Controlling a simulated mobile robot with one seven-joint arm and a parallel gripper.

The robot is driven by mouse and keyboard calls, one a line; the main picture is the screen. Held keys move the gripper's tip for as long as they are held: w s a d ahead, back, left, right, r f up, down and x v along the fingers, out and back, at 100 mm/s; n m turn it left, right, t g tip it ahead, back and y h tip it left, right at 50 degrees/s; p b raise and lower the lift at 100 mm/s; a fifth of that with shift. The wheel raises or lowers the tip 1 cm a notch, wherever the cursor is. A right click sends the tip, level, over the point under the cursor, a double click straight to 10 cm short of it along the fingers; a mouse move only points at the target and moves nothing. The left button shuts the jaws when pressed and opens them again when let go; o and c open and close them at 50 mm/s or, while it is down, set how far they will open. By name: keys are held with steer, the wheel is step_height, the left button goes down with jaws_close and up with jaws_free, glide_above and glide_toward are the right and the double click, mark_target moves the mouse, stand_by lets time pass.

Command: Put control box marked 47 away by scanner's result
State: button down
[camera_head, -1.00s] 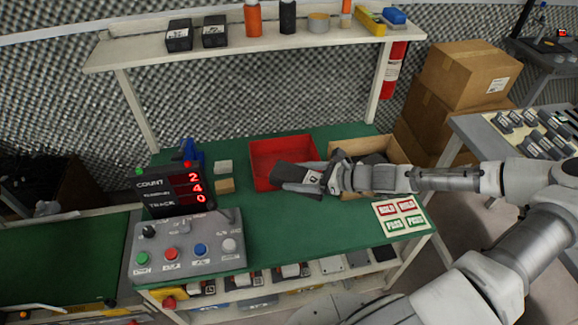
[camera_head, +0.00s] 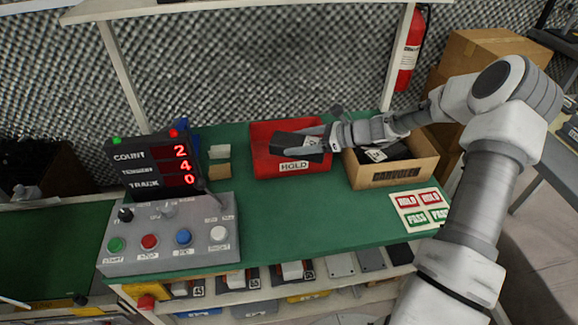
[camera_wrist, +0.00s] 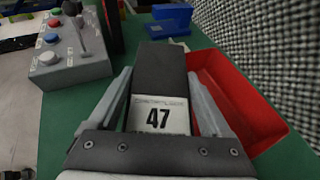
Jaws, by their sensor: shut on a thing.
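My gripper (camera_head: 326,140) is shut on the dark control box (camera_head: 288,144). In the wrist view the box (camera_wrist: 160,70) lies between the two fingers, and its white label reads 47. The box is over the red bin (camera_head: 262,166), whose front label reads HOLD; I cannot tell if it touches the bin. In the wrist view the red bin (camera_wrist: 262,112) is beneath and to the right of the box. The display (camera_head: 155,168) shows COUNT 2, then 4 and TRACK 0, with a green lamp at its left and a red lamp at its right.
A cardboard bin (camera_head: 396,176) with dark boxes in it stands right of the red bin. A button panel (camera_head: 168,236) is at the left. A sheet of HOLD and PASS stickers (camera_head: 420,208) lies at the right. The green bench front (camera_head: 300,225) is clear.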

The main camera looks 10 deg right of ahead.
steer(key=shift+w+a+r+n+b, duration=0.15)
steer(key=shift+w+a+r+b, duration=0.1)
steer(key=shift+w+b, duration=0.15)
steer(key=shift+w+a+r+n+b, duration=0.15)
steer(key=shift+w+a+b, duration=0.15)
steer(key=shift+w, duration=0.15)
steer(key=shift+w+a+f+b, duration=0.35)
steer(key=shift+w+f+b, duration=0.65)
steer(key=shift+w+f, duration=0.85)
steer(key=shift+w+a+f+b, duration=0.4)
steer(key=shift+w+f+b, duration=0.55)
steer(key=shift+w+f, duration=0.9)
steer(key=shift+w+a+f+b, duration=0.35)
steer(key=shift+w+f+b, duration=0.65)
steer(key=shift+w+f, duration=0.85)
steer(key=shift+w+r, duration=0.1)
steer(key=shift+w, duration=0.05)
steer(key=shift+f, duration=0.5)
